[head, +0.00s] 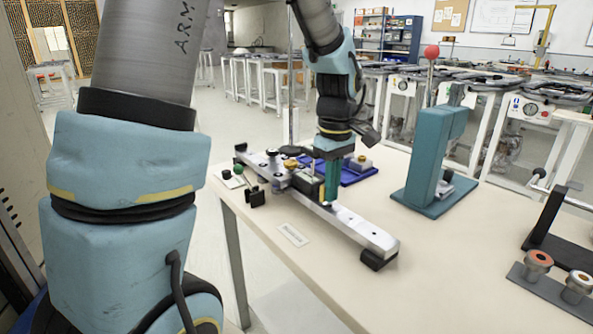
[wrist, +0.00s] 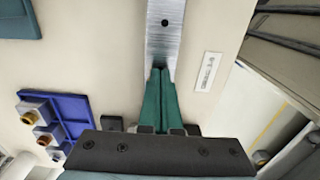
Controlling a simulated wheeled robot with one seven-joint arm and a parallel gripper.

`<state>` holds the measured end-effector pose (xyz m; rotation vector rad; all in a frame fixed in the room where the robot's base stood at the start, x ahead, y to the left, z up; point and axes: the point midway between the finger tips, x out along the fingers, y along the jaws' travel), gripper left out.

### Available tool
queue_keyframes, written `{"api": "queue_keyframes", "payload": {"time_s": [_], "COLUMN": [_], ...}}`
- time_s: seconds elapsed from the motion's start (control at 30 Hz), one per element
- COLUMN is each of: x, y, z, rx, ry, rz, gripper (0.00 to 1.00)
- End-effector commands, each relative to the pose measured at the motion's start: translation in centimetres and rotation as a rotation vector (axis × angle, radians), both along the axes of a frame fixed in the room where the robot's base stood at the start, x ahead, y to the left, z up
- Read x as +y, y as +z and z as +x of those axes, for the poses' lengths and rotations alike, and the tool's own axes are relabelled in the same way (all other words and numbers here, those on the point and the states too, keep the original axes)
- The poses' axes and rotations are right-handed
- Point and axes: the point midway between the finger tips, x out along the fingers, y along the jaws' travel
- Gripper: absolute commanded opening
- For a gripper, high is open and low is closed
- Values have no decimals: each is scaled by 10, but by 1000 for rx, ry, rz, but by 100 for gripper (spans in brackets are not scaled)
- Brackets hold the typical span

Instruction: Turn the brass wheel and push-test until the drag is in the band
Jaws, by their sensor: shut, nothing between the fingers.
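A long silver rail (head: 345,222) lies across the table on black end feet. A dark carriage sits on its far half, with a small brass wheel (head: 291,164) on top. My gripper (head: 330,196) points down over the rail on the near side of the carriage, its teal fingers shut and empty. In the wrist view the shut fingers (wrist: 160,72) lie over the rail (wrist: 165,35); I cannot tell whether they touch it or the carriage. The gripper body hides the carriage and wheel in the wrist view.
A blue tray (head: 358,178) with brass-topped blocks lies behind the rail. A teal press (head: 432,165) with a red knob stands to the right. A green-knobbed lever (head: 238,170) stands left of the rail. A white label (head: 292,235) lies in front.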

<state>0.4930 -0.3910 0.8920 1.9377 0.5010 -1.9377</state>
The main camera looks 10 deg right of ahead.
Motion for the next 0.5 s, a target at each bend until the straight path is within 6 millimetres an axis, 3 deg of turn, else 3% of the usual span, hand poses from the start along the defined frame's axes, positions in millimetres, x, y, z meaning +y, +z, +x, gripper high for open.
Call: {"api": "queue_keyframes", "payload": {"time_s": [0.5], "x": [8], "y": [1], "z": [14], "rx": [-2], "ry": [2], "rz": [1], "gripper": [0]}}
